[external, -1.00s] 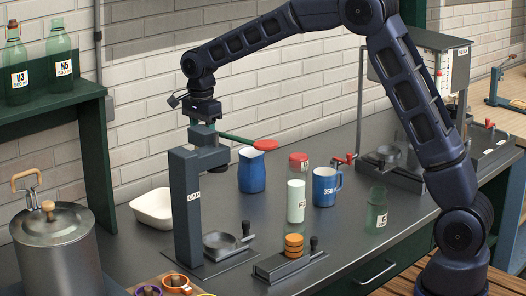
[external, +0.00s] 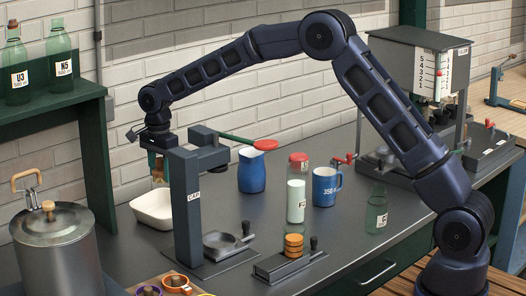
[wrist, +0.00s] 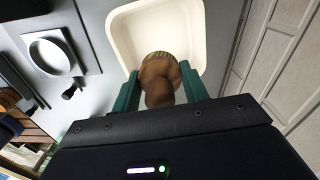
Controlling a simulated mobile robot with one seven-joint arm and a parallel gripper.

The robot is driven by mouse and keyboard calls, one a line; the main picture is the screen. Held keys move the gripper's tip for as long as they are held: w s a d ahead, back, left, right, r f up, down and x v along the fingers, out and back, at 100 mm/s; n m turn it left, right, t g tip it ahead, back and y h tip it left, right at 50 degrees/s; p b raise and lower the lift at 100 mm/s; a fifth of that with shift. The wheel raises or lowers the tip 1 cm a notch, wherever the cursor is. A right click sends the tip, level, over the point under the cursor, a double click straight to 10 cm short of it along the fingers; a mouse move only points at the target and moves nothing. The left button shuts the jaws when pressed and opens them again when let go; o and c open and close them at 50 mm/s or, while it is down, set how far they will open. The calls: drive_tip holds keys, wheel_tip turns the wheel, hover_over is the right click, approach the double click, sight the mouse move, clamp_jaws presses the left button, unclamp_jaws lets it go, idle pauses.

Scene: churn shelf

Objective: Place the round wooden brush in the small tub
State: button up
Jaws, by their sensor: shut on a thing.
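The small tub, a cream-white open basin (external: 150,222), stands on the grey bench near the brick wall. Its inside also shows in the wrist view (wrist: 190,22). My gripper (external: 157,170) is above the tub, with its green fingers shut on the round wooden brush (wrist: 160,78). The brush has a brown knob and a paler bristle end that points toward the tub. In the external view a little of the brush (external: 158,181) shows below the fingers, apart from the tub's floor. The capping stand partly hides the gripper and the tub's right side.
A dark capping stand (external: 186,205) rises just right of the tub. A blue jug (external: 251,172), a filled bottle (external: 296,200) and a blue mug (external: 326,187) stand farther right. A metal pot (external: 60,250) is at the left front. A green shelf (external: 50,105) holds two bottles.

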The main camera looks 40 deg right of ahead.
sight(164, 217)
wheel_tip(164, 217, down, 11)
drive_tip(key=shift+f, duration=0.15)
idle(0.4)
drive_tip(key=shift+f, duration=0.15)
drive_tip(key=o, duration=1)
